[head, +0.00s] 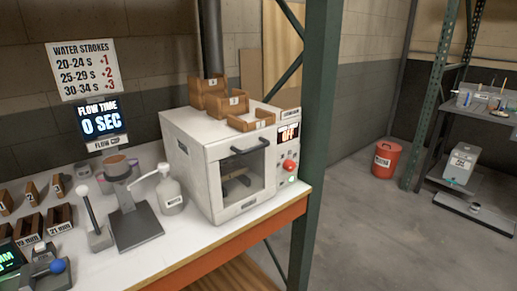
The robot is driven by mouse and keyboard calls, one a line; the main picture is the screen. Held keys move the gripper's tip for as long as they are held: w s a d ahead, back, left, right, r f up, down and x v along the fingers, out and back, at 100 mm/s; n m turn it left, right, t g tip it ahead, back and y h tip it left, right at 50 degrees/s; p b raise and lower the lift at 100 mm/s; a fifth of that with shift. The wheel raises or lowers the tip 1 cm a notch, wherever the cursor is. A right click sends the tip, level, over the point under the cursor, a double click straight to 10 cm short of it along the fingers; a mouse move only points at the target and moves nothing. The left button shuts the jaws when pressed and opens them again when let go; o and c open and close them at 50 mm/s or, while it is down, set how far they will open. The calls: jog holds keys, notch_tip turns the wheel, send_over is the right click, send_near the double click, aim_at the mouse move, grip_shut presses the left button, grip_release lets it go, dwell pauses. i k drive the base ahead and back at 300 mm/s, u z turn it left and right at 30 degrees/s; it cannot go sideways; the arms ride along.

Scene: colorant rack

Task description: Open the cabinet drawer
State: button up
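A white box-shaped cabinet (195,150), like a small oven, stands on the bench at centre. Its front door has a dark window (240,172) and a dark bar handle (250,147) near the top. The door looks shut. A red display (288,133) and a red knob (289,166) are on its right panel. I cannot make out a separate drawer on it. My gripper is not in view.
Wooden trays (234,103) sit on the cabinet. A white bottle (170,194) and a cup stand (132,222) are left of it on the white bench (195,240). A green post (318,130) rises close to its right.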

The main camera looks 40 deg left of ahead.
aim_at(230, 199)
jog(key=u, duration=0.05)
jog(key=k, duration=1)
jog(key=u, duration=0.5)
jog(key=i, duration=1)
